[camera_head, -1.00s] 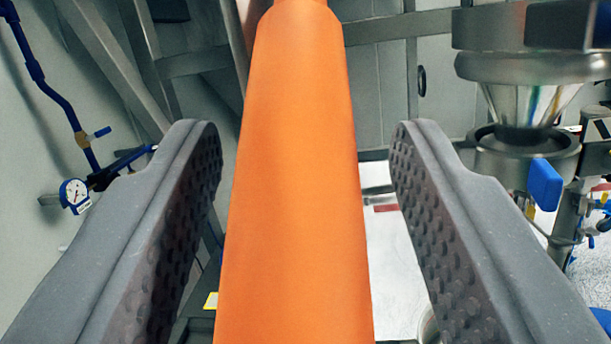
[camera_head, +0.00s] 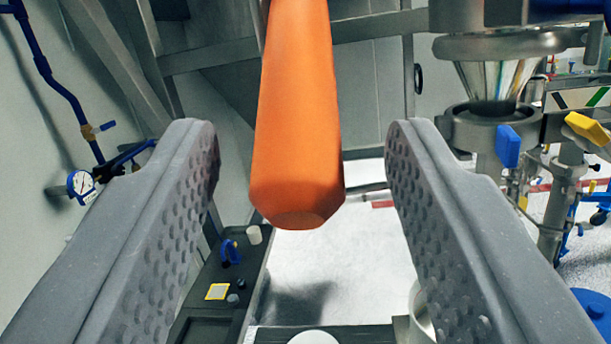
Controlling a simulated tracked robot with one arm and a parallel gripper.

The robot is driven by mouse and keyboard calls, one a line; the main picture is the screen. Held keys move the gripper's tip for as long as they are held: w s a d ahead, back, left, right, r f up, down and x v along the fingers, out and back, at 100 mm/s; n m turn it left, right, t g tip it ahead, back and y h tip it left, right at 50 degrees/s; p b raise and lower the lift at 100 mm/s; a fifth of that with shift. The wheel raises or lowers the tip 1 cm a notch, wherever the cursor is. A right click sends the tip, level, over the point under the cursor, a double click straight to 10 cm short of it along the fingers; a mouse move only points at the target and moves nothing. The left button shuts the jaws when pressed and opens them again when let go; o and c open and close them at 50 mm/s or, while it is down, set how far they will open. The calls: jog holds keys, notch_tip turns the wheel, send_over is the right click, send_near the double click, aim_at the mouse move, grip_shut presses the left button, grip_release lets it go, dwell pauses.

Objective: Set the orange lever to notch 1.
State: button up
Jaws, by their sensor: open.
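The orange lever (camera_head: 297,110) hangs in the upper middle of the view, with its blunt faceted end pointing down and toward me. Its upper end runs out of the top of the picture. My gripper (camera_head: 303,150) is open, with one grey studded finger on each side of the lever. Clear gaps show between the lever and both fingers. The lever's end appears at about the level of the fingertips or a little beyond them; the exact depth is hard to tell. No notch or notch marking is visible.
A steel funnel and sifter outlet (camera_head: 490,90) with a blue handle (camera_head: 508,146) stands at right. A blue pipe with a gauge (camera_head: 80,184) runs along the left wall. A dark bench (camera_head: 215,290) lies below at left. Pale open floor (camera_head: 340,250) shows below the lever.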

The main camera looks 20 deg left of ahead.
jog(key=b+v, duration=0.1)
jog(key=v, duration=0.8)
jog(key=shift+w, duration=0.15)
